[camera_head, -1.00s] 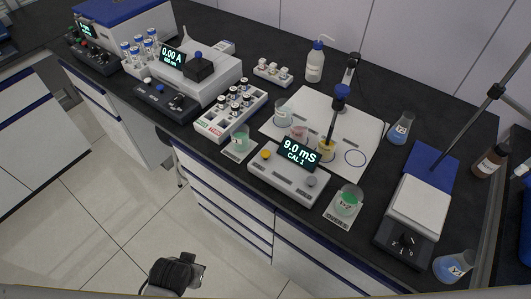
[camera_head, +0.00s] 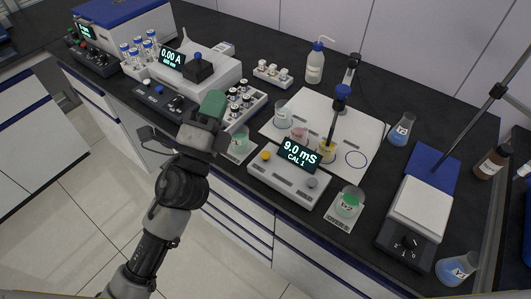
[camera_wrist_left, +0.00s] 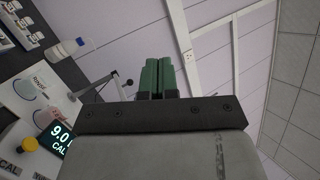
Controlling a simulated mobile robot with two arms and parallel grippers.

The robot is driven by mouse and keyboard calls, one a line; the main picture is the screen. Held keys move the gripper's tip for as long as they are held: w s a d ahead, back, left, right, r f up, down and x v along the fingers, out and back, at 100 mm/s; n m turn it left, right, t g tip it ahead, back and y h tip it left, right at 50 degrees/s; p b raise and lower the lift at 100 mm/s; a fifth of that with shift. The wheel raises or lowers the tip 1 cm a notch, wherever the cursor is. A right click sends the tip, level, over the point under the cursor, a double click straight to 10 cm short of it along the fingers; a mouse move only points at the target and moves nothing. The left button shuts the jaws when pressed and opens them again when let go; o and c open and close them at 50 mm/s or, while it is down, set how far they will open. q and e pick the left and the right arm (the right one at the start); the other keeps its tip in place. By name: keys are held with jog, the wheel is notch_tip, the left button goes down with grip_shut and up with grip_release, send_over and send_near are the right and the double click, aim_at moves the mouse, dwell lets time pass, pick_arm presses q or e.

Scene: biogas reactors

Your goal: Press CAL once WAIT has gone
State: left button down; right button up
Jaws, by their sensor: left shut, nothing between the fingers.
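The conductivity meter (camera_head: 290,183) stands at the bench's front edge. Its display (camera_head: 299,153) reads "9.0 mS" and "CAL 1"; no WAIT shows. A yellow button (camera_head: 266,156) is at its left and a grey button (camera_head: 311,181) at its right. In the left wrist view, the yellow button (camera_wrist_left: 28,144) has a "CAL" label beside it, and the display (camera_wrist_left: 58,137) is partly cut off. My left gripper (camera_head: 212,104) has green fingers, shut and empty, up and left of the meter, apart from the buttons. The fingers also show in the left wrist view (camera_wrist_left: 158,76).
A probe stand (camera_head: 340,95) and beakers stand on a white mat (camera_head: 357,133) behind the meter. A beaker with green liquid (camera_head: 348,203) is right of it, another (camera_head: 238,141) left. My gripper overlaps the vial rack (camera_head: 250,105) in the picture.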

pick_arm(q)
jog(key=s+d+m+g+h, duration=0.1)
jog(key=d+m+g+h, duration=1.1)
jog(key=m, duration=1.3)
jog(key=w+a+f+m+g+y, duration=0.3)
jog(key=w+f+m+g+y, duration=0.2)
jog(key=f+m+y, duration=0.3)
jog(key=w+f+y, duration=0.1)
jog(key=y, duration=0.3)
jog(key=shift+s+f, duration=0.1)
jog(key=b, duration=0.4)
send_over(266, 156)
notch_tip(266, 156, down, 8)
jog(key=shift+r, duration=0.2)
jog(key=shift+f+b, duration=0.55)
jog(key=shift+b, duration=0.05)
